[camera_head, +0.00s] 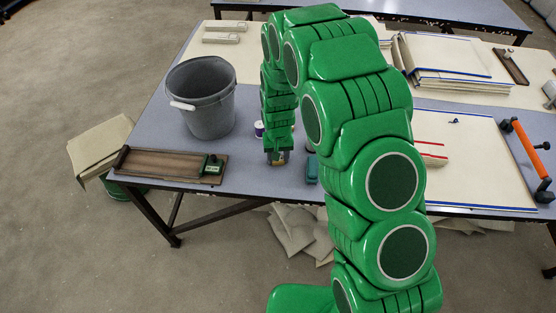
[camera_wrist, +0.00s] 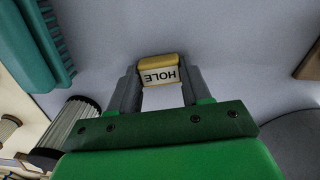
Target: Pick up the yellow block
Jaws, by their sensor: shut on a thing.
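The yellow block (camera_wrist: 161,59) sits between the two grey fingers in the wrist view, with a white face marked "HOLE" turned to the camera. My gripper (camera_wrist: 161,80) is shut on it, one finger on each side. In the head view my gripper (camera_head: 277,159) points down near the table's front edge, and only a small yellow patch of the block (camera_head: 278,158) shows at its tip. I cannot tell whether the block touches the table.
A grey bucket (camera_head: 207,115) stands to the left. A wooden board with a green piece (camera_head: 160,166) lies at the front left edge. A teal object (camera_head: 312,168) is close right of my gripper. White boards (camera_head: 465,150) and an orange handle (camera_head: 531,152) lie right.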

